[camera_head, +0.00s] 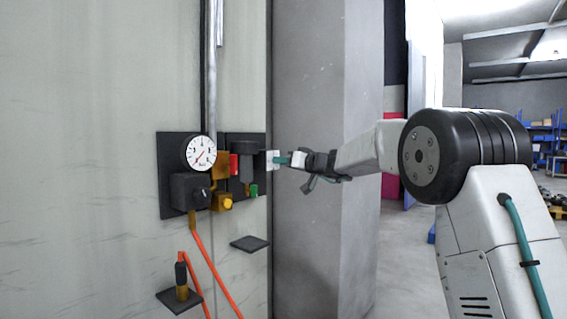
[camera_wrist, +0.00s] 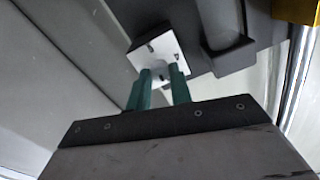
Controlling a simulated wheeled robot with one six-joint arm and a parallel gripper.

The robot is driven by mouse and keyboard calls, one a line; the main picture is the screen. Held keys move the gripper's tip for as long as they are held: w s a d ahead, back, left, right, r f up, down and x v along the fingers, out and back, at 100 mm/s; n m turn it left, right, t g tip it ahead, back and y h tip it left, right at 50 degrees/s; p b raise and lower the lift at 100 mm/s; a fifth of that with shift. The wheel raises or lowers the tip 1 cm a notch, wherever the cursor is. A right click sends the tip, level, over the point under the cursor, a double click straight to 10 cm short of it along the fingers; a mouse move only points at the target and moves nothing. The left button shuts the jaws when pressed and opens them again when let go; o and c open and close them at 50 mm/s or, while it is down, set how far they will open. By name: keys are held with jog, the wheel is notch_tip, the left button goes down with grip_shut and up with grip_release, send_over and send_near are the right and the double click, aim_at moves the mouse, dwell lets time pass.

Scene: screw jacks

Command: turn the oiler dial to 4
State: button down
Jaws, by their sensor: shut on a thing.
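The oiler dial (camera_head: 270,160) is a small white square plate at the right edge of the dark wall panel. In the wrist view the dial (camera_wrist: 151,49) shows as a white plate with a few dark marks too small to read. My gripper (camera_head: 284,160) reaches it from the right. In the wrist view the two green fingers of my gripper (camera_wrist: 164,76) are shut on the knob at the middle of the plate. The fingers hide most of the knob, so its setting cannot be read.
The panel (camera_head: 168,150) carries a round pressure gauge (camera_head: 201,153), a red part (camera_head: 234,165), a yellow knob (camera_head: 228,203) and a green part (camera_head: 254,190). Orange hoses (camera_head: 213,268) hang below, near two small dark shelves. A grey pillar (camera_head: 310,80) stands behind my gripper.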

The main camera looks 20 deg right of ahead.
jog(key=shift+f, duration=0.2)
jog(key=c, duration=1.3)
grip_release()
jog(key=shift+r, duration=0.1)
jog(key=shift+o, duration=0.2)
jog(key=shift+d, duration=0.1)
jog(key=v, duration=0.7)
jog(key=shift+s, duration=0.3)
jog(key=shift+d, duration=0.15)
